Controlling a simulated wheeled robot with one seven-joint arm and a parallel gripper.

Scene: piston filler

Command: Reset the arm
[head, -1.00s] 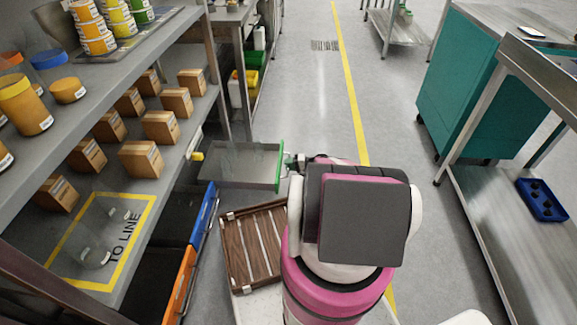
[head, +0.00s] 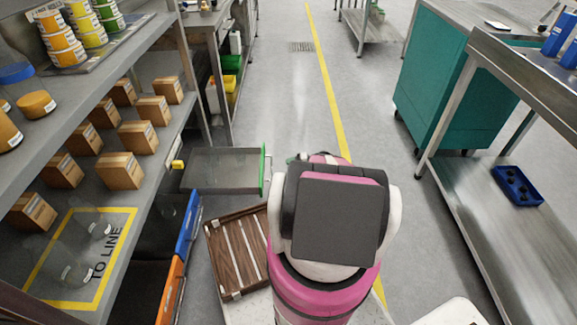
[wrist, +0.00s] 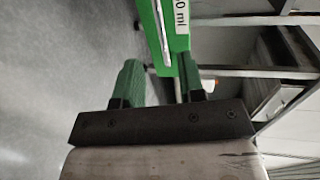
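My gripper (wrist: 160,68) shows in the wrist view with two green-padded fingers spread apart on a dark bar. Nothing is seen held between them. Just beyond the fingertips is the green front (wrist: 170,35) of a drawer, with a white label ending in "0 ml". I cannot tell whether a finger touches it. In the head view my arm (head: 335,220) is folded close over my base and hides most of the gripper. The pulled-out grey drawer (head: 220,172) with its green front stands just left of the arm.
A shelf (head: 165,150) with cardboard boxes, jars and tins runs along the left. A teal cabinet (head: 440,95) and a steel bench with a blue tray (head: 517,186) stand right. The aisle ahead is clear.

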